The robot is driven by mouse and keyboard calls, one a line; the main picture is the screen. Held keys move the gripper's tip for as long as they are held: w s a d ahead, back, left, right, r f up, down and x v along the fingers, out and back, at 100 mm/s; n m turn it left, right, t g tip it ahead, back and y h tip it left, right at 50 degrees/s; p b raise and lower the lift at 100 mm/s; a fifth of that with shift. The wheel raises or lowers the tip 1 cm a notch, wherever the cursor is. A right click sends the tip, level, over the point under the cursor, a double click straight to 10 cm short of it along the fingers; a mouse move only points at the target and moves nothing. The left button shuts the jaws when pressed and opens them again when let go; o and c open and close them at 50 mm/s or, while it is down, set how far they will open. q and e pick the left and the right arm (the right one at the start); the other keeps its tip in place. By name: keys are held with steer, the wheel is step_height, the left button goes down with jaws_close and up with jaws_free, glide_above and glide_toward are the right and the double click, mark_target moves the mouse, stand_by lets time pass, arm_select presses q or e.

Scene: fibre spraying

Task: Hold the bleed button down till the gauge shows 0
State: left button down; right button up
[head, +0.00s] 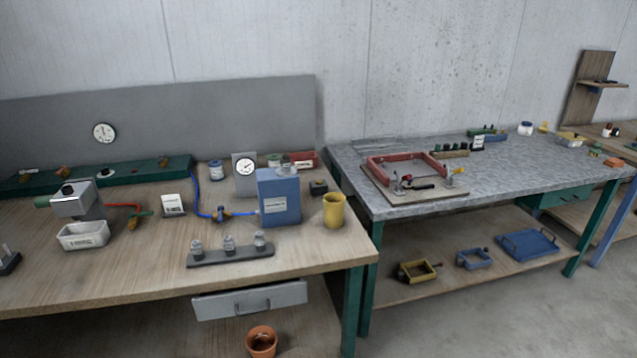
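A round white gauge (103,133) is on the grey back panel at the left. A second white gauge (245,167) is on a small upright plate behind the blue canister (279,203). Both needles are too small to read. A small dark box (318,188) stands right of the canister, with what may be a button on top. A dark knob (106,172) sits on the green manifold (140,172) below the first gauge. I cannot tell which of these is the bleed button. Neither of my grippers is in view.
A yellow cup (334,211), a rack of small jars (230,250), a white tray (83,236) and a blue hose (198,198) with a valve are on the wooden bench. A grey-topped table (520,170) with a red frame (407,170) stands right.

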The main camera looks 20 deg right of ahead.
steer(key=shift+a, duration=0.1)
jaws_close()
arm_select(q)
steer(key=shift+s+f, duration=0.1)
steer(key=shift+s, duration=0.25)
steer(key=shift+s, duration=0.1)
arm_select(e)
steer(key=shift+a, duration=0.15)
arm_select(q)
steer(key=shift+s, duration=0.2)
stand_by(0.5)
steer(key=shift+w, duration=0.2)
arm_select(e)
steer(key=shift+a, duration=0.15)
